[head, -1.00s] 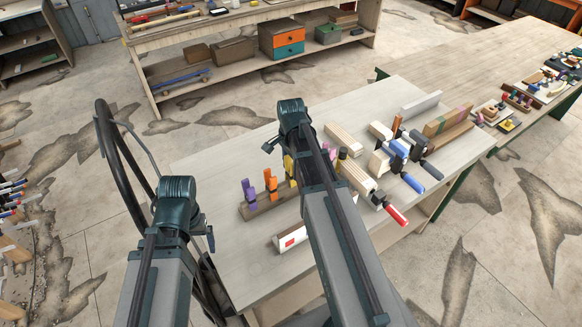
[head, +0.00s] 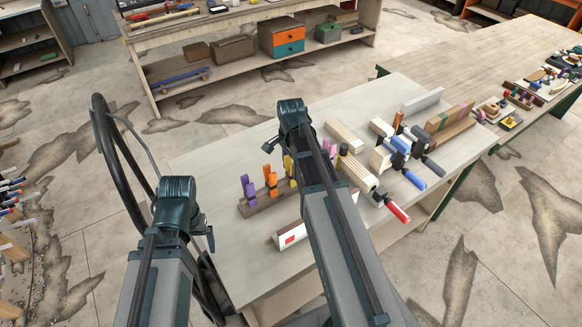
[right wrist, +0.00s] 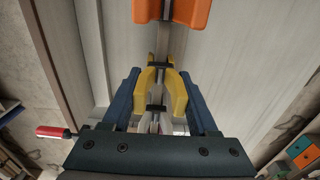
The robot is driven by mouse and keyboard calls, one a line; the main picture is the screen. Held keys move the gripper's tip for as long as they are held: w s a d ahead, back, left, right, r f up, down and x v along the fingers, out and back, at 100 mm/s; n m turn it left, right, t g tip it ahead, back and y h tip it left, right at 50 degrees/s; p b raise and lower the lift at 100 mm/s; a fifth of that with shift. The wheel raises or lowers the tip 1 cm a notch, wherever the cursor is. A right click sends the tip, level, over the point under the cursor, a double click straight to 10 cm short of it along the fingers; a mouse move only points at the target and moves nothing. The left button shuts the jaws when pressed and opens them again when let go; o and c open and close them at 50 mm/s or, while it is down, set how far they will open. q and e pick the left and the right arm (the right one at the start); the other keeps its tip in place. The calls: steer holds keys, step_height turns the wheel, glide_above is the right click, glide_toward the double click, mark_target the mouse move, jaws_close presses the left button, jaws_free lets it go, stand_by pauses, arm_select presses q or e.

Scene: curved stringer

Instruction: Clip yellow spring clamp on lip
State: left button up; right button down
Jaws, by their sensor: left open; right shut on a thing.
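In the right wrist view, a yellow spring clamp (right wrist: 179,95) sits between the dark blue fingers of my right gripper (right wrist: 162,88), which is shut on it. In the head view, part of the yellow clamp (head: 289,165) shows beside my right arm, close to the wooden rack (head: 260,206). I cannot tell whether it is clear of the rack. Purple clamps (head: 248,188) and orange clamps (head: 271,181) stand upright on the rack. My left gripper (head: 209,238) is open, empty and away from the bench, its fingers mostly hidden. I cannot identify the lip.
A pale block with a red patch (head: 290,237) lies near the bench's front. Right of my right arm lie wooden pieces (head: 346,138), a red-handled clamp (head: 398,211) and blue-handled clamps (head: 413,179). The bench (head: 225,160) is clear at its back left.

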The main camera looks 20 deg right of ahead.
steer(key=shift+c, duration=0.4)
jaws_free()
step_height(320, 180, up, 14)
steer(key=p, duration=1.4)
steer(key=shift+f, duration=0.2)
step_height(320, 180, down, 13)
steer(key=b, duration=1.3)
